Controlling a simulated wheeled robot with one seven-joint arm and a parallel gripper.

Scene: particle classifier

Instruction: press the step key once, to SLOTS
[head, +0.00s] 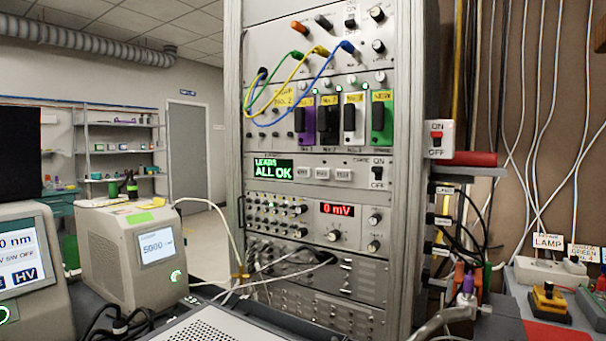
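An ON/OFF switch (377,176) sits at the right end of the same panel. My gripper is not in view.
Above the keys, several coloured modules (328,117) fill a row, and blue, yellow and green leads (290,75) hang from the upper panel. A red "0 mV" readout (337,210) is below. A grey instrument (130,250) stands at left, and a power strip (545,270) at right.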

